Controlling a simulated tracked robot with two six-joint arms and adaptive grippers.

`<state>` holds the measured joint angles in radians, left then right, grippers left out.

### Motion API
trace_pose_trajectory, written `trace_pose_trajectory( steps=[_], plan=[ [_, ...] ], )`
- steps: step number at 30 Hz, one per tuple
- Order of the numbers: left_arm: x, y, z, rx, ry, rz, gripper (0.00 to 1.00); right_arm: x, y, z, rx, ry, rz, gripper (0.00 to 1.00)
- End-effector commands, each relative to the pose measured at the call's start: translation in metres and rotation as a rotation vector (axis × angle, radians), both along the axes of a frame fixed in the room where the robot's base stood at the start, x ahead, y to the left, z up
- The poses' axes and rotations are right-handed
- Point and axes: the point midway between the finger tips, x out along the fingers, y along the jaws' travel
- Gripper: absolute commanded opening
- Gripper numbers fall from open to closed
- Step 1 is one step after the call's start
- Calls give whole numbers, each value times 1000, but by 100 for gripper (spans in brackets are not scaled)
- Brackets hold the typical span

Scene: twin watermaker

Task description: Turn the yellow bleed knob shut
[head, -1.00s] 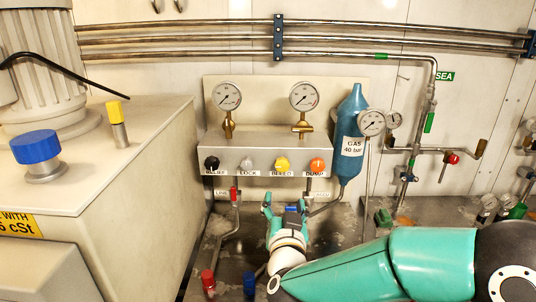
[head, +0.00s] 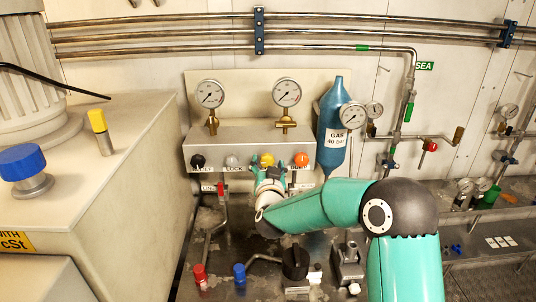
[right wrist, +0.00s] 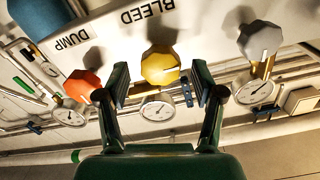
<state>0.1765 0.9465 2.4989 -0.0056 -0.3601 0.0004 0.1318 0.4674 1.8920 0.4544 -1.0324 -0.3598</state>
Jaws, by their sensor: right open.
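The yellow bleed knob (head: 267,160) is on the front of the grey panel box (head: 240,146), between the grey lock knob (head: 232,161) and the orange dump knob (head: 301,159). My right gripper (head: 269,174) is just in front of and below the yellow knob in the head view, partly covering its label. In the right wrist view the yellow knob (right wrist: 160,68) lies between and ahead of the two open fingers of my right gripper (right wrist: 160,90). The fingers look apart from the knob. My left gripper is not in view.
The orange knob (right wrist: 82,86) is close beside one finger, and the grey knob (right wrist: 262,40) is farther off the other. Two gauges (head: 286,93) stand above the panel. A blue gas bottle (head: 331,125) stands to its right. Red-handled and blue-handled valves (head: 239,270) are below.

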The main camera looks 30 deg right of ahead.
Motion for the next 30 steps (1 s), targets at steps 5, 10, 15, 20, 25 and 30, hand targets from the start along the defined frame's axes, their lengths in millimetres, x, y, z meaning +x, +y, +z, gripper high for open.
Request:
trace_pose_trajectory(
  steps=[5, 10, 15, 20, 25, 30],
  plan=[
    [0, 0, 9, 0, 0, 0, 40, 17, -10, 1, 0, 0, 1, 67],
    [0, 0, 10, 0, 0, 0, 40, 22, -13, 0, 0, 1, 1, 67],
    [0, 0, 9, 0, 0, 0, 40, 22, -12, -1, 0, 0, 2, 67],
    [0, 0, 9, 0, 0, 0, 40, 22, -12, 0, 0, 0, 2, 49],
    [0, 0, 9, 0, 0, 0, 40, 22, -12, 0, 0, 0, 2, 21],
    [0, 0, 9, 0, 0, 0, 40, 22, -15, 0, 2, -1, 0, 7]
  ],
)
